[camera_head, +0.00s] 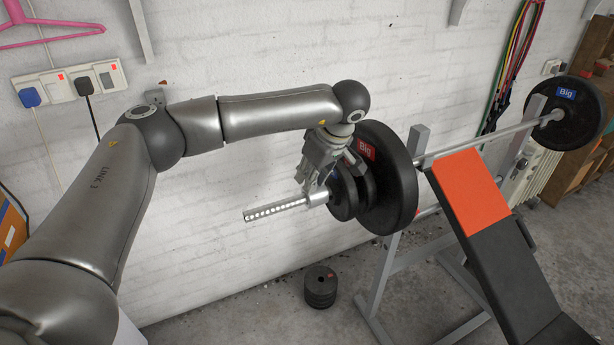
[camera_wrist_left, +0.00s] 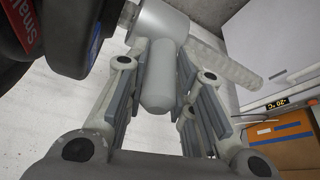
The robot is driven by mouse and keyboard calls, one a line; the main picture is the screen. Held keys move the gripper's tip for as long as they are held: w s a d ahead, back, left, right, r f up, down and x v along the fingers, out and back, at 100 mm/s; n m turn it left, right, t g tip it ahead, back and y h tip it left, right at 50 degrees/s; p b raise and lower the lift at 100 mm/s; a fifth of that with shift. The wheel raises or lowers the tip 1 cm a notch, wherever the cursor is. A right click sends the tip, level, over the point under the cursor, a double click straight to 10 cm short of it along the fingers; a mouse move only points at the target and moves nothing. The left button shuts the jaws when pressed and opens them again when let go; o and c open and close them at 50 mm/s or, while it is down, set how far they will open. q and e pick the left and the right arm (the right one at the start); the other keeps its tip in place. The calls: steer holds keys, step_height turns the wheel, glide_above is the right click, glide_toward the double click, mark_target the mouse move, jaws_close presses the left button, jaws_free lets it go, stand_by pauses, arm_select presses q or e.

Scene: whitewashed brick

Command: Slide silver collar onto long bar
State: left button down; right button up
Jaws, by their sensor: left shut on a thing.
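The long bar (camera_head: 276,209) rests on the rack, its bare perforated sleeve end sticking out to the left of the weight plates. The silver collar (camera_head: 318,197) sits around the sleeve, close to the outermost small plate. In the left wrist view the collar (camera_wrist_left: 160,22) shows as a smooth ring with a rounded peg (camera_wrist_left: 158,80) between my fingers, and the bar end (camera_wrist_left: 225,66) runs beyond it to the right. My left gripper (camera_head: 313,188) is shut on the collar, its fingers either side of the peg. Whether the collar touches the plate is unclear. My right gripper is out of view.
Black plates (camera_head: 392,180) load the near end, and another plate (camera_head: 566,113) the far end. The bench (camera_head: 490,215) stands right of the rack upright (camera_head: 383,270). A stack of small weights (camera_head: 320,287) is on the floor. The brick wall is close behind.

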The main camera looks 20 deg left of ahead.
arm_select(q)
steer(key=shift+w+d, duration=0.35)
steer(key=shift+w, duration=0.05)
steer(key=c, duration=1.2)
jaws_free()
steer(key=shift+o, duration=0.2)
steer(key=shift+r, duration=0.1)
steer(key=v, duration=1.2)
steer(key=shift+s, duration=0.15)
